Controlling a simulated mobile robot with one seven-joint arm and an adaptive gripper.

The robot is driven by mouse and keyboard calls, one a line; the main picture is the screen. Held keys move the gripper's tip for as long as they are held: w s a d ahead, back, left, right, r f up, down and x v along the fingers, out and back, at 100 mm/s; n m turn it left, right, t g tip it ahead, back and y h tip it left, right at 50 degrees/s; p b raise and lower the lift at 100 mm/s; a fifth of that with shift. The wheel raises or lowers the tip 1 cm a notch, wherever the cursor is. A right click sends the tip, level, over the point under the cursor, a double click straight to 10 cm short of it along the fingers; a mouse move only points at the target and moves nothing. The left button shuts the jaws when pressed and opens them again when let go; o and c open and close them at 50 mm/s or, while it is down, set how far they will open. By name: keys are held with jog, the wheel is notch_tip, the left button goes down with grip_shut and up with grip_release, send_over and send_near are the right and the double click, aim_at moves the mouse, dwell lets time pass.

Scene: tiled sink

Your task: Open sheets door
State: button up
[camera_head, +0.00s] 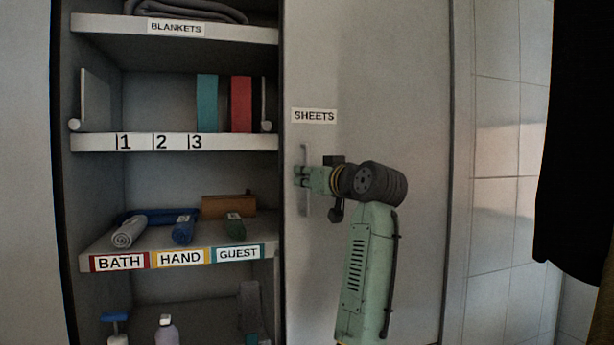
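The sheets door (390,90) is a tall grey panel to the right of the open shelves. It carries a white "SHEETS" label (314,116) and looks closed. Its handle (304,208) is a vertical metal bar near the door's left edge, below the label. My gripper (300,176) is at the handle, reaching it from the right, and covers the middle of the bar. The fingers overlap the handle in the picture, but I cannot tell whether they are closed on it.
Open shelves stand left of the door, with a blanket (190,10) on top, binders (241,104) below it, and rolled towels (129,231) lower down. Bottles (167,330) stand at the bottom. A tiled wall (500,190) and a dark hanging cloth (585,140) are at the right.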

grip_shut()
jog(key=shift+s, duration=0.1)
dwell(0.4)
